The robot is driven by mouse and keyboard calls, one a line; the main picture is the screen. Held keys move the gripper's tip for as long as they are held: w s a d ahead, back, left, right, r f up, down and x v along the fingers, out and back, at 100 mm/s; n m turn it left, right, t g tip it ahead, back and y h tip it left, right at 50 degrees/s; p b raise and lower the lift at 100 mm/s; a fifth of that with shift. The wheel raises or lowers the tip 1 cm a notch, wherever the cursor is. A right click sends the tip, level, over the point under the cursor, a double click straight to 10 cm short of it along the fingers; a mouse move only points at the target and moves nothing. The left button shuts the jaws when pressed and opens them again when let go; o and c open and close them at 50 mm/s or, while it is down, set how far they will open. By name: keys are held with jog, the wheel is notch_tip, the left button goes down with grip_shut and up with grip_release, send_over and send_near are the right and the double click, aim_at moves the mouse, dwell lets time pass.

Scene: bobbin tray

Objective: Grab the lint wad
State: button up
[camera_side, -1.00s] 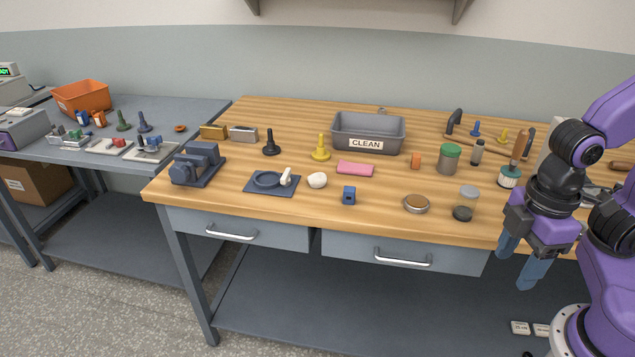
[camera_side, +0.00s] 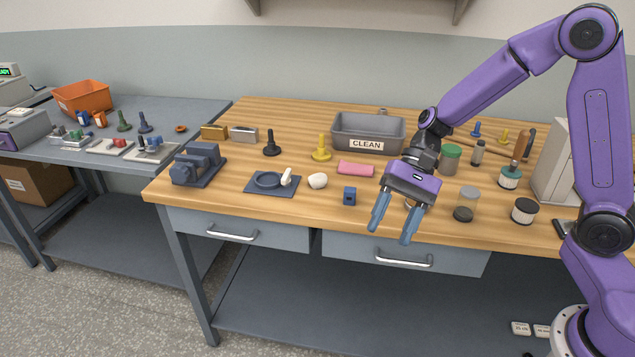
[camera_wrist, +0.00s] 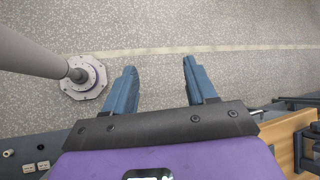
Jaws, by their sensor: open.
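The lint wad (camera_side: 317,181) is a small, rounded, off-white lump on the wooden bench top, near the front edge, just right of a dark blue tray piece in the side view. My gripper (camera_side: 393,225) is open and empty, to the right of the wad, over the front part of the bench with its blue fingers pointing down. In the wrist view my gripper's two fingers (camera_wrist: 157,80) stand apart with only grey floor between them. The wad is not in the wrist view.
A dark tray piece with a ring (camera_side: 256,186) is left of the wad. A grey bin marked CLEAN (camera_side: 390,119) stands behind. Glass jars (camera_side: 464,205) stand to the right.

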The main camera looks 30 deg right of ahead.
jog(key=w+d+f+m+t+y, duration=0.2)
jog(key=w+m, duration=0.3)
jog(key=w, duration=0.3)
jog(key=m+t, duration=1)
jog(key=m, duration=0.4)
send_near(324, 179)
jog(key=x, duration=1)
jog(key=shift+w+a+f, duration=0.1)
jog(key=shift+w+f, duration=0.05)
jog(key=shift+w, duration=0.05)
jog(key=c, duration=0.8)
